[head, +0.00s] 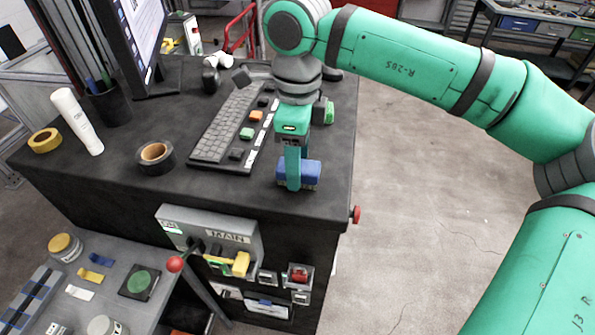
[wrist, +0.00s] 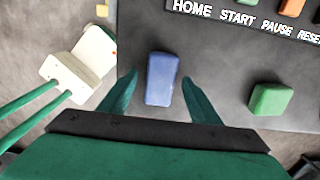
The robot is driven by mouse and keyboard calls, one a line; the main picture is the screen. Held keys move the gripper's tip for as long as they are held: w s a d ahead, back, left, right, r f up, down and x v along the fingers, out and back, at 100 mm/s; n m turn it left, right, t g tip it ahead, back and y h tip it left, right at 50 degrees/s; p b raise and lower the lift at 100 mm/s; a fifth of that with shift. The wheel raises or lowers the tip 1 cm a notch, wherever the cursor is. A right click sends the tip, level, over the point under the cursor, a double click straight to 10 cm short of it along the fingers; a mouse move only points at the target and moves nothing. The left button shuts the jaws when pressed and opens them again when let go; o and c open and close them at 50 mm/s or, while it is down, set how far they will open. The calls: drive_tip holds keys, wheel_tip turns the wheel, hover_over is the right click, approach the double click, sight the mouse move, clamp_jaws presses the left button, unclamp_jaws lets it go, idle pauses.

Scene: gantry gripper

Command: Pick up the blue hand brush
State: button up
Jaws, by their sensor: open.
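The blue hand brush (head: 312,172) lies on the dark desk near its right front part in the head view. In the wrist view the brush (wrist: 162,78) shows as a blue rounded block from above. My gripper (head: 292,168) points down at the brush, and its near finger overlaps the brush's left part in the head view. In the wrist view my gripper (wrist: 160,92) is open, with one green finger on each side of the brush and a gap on both sides. I cannot tell how far the fingertips are above the desk.
A keyboard (head: 228,122) with coloured buttons lies left of my gripper. In the wrist view a green block (wrist: 270,100) sits right of the brush. Black tape (head: 155,157), a white tube (head: 77,121) and a monitor (head: 135,35) stand farther left. The desk's right edge is close.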

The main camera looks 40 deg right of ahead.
wheel_tip(320, 180, down, 2)
drive_tip(key=shift+d, duration=0.1)
drive_tip(key=c, duration=1.2)
drive_tip(key=shift+r, duration=0.2)
drive_tip(key=shift+r, duration=0.55)
drive_tip(key=s+a+r, duration=0.3)
drive_tip(key=r, duration=0.1)
drive_tip(key=s+a+r, duration=0.3)
drive_tip(key=s, duration=0.1)
drive_tip(key=s+a+r, duration=0.3)
drive_tip(key=s+r, duration=0.1)
drive_tip(key=shift+r, duration=0.35)
drive_tip(key=shift+o, duration=0.9)
